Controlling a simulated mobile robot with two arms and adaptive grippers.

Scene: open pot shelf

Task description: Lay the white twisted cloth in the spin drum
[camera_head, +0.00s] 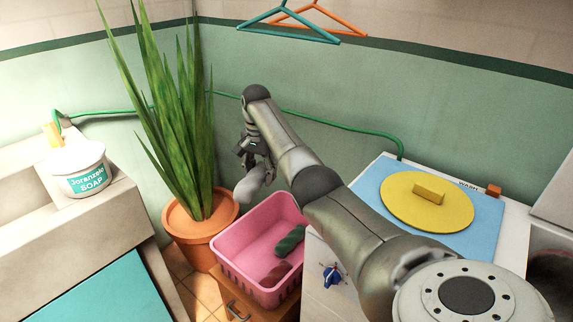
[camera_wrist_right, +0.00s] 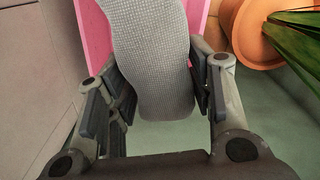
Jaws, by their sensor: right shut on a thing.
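The white twisted cloth (camera_head: 249,186) hangs from my right gripper (camera_head: 258,160), above the far left part of the pink basket. In the right wrist view the cloth (camera_wrist_right: 150,55) looks light grey with a waffle weave, and my right gripper (camera_wrist_right: 155,85) is shut on it, one finger on each side. A round dark opening, seemingly the spin drum (camera_head: 553,268), is cut off by the right edge of the head view, far from the cloth; its inside is mostly hidden. My left gripper is not in view.
The pink basket (camera_head: 228,262) holds a dark green cloth (camera_head: 290,241) and a brownish red cloth (camera_head: 276,273). A potted plant (camera_head: 190,235) stands left of it. Hangers (camera_head: 290,27) hang above; a soap tub (camera_head: 82,170) stands left.

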